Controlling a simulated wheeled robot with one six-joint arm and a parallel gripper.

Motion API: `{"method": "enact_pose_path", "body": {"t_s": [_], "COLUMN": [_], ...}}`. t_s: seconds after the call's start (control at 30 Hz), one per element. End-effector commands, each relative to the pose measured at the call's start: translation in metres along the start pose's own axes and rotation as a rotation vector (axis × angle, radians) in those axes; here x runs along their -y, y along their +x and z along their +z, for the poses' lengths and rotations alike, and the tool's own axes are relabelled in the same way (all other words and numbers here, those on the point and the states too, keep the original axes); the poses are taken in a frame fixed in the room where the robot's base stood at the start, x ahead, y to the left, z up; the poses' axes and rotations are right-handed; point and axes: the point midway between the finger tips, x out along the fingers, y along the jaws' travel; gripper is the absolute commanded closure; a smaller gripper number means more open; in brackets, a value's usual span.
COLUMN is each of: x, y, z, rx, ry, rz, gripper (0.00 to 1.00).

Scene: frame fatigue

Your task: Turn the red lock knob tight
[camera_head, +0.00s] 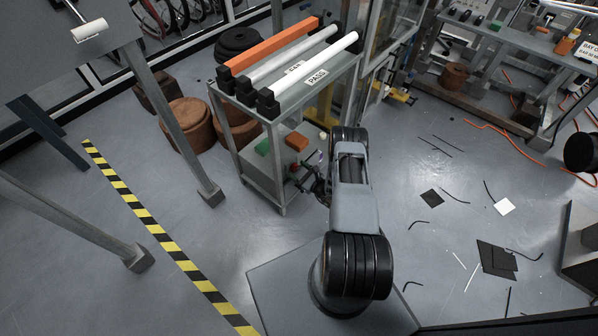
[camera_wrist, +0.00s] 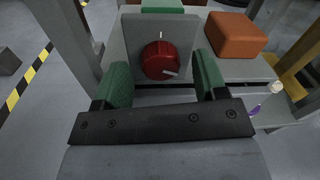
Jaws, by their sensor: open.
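The red lock knob (camera_wrist: 160,60) is round, with a pale pointer mark toward its lower right. It sits on the front of a grey block (camera_wrist: 130,32) in the wrist view, and a white tick shows on the block above it. My gripper (camera_wrist: 161,78) has green-padded fingers standing wide apart, one on each side of the knob, with gaps to it. In the head view my gripper (camera_head: 318,185) reaches toward the lower shelf of the grey cart (camera_head: 282,200). The knob cannot be made out there.
An orange-brown block (camera_wrist: 235,33) lies right of the knob on the shelf. Orange, grey and white tubes (camera_head: 315,62) lie on the cart's top. Brown round bins (camera_head: 187,122) stand left of the cart. Dark scraps (camera_head: 495,258) litter the floor at right.

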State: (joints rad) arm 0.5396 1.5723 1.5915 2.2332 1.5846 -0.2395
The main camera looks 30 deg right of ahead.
Motion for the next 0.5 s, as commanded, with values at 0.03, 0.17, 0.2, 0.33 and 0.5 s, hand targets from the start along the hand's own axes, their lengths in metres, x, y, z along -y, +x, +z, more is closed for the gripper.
{"method": "enact_pose_path", "body": {"t_s": [0.03,0.17,0.2,0.33,0.5], "x": [0.0001,0.0001,0.0001,0.0001,0.0000], "y": [0.0000,-0.0001,-0.0001,-0.0001,-0.0002], "z": [0.0001,0.0001,0.0001,0.0001,0.0000], "rx": [0.000,0.000,0.000,0.000,0.000], "ry": [0.000,0.000,0.000,0.000,0.000], "rz": [0.000,0.000,0.000,0.000,0.000], "gripper": [0.34,0.40,0.44,0.56,0.73]}}
